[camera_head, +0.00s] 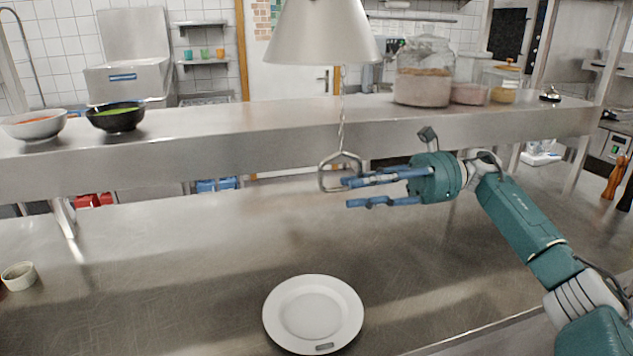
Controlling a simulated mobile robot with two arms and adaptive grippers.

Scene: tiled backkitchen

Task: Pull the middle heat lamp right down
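A white conical heat lamp (322,35) hangs at the top middle of the head view, its top cut off by the frame. A chain (341,110) runs down from it to a metal pull ring (322,178), which hangs in front of the shelf edge. My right gripper (348,193) comes in from the right with its blue fingers apart. Its upper fingertip overlaps the right side of the ring in the picture; I cannot tell whether it touches the ring or passes through it. The lower finger is below the ring. My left gripper is not in view.
A white plate (313,314) lies on the steel counter (170,280) below the ring. The raised steel shelf (230,146) holds two bowls (115,117) at left and glass jars (424,76) at right. A small cup (19,276) stands at far left.

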